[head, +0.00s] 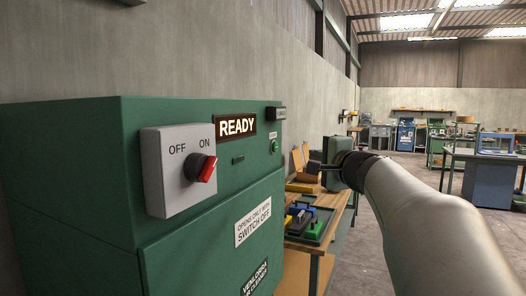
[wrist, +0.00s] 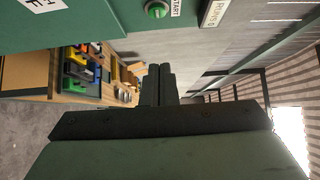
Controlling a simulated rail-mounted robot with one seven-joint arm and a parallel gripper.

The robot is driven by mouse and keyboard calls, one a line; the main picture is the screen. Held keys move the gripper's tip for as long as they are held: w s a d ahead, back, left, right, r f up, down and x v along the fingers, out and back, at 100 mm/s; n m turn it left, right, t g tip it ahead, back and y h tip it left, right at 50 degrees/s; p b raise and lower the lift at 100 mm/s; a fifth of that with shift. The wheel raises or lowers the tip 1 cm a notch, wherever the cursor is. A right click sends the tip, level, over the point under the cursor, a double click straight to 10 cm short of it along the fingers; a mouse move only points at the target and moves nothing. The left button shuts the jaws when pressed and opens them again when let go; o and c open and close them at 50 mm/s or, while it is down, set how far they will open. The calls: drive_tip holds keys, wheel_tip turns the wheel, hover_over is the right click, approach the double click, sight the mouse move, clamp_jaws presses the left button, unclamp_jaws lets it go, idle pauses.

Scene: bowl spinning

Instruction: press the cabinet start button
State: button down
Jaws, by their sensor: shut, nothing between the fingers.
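The green cabinet (head: 62,190) fills the left of the head view. Its small round green start button (head: 274,146) is on the front, at the upper right. In the wrist view the button (wrist: 157,10) is at the top edge, beside a START label (wrist: 175,7). A lit READY sign (head: 235,126) and a grey OFF/ON switch (head: 200,168) with a red-tipped knob towards ON are left of it. My gripper (head: 311,166) is shut and empty, right of the button and slightly lower. Its fingertips (wrist: 159,68) are apart from the button.
A wooden workbench (head: 344,222) stands beyond the cabinet, with yellow, blue and green items in a tray (head: 318,228). A grey wall runs behind the cabinet. Other benches and blue machines (head: 490,180) stand far off at the right.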

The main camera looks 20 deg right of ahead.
drive_tip(key=p, duration=0.3)
approach(276, 147)
drive_tip(key=w+d, duration=0.4)
drive_tip(key=w+a, duration=0.2)
drive_tip(key=w, duration=0.1)
drive_tip(key=shift+a+p, duration=0.25)
drive_tip(key=shift+p, duration=0.1)
drive_tip(key=shift+f, duration=0.1)
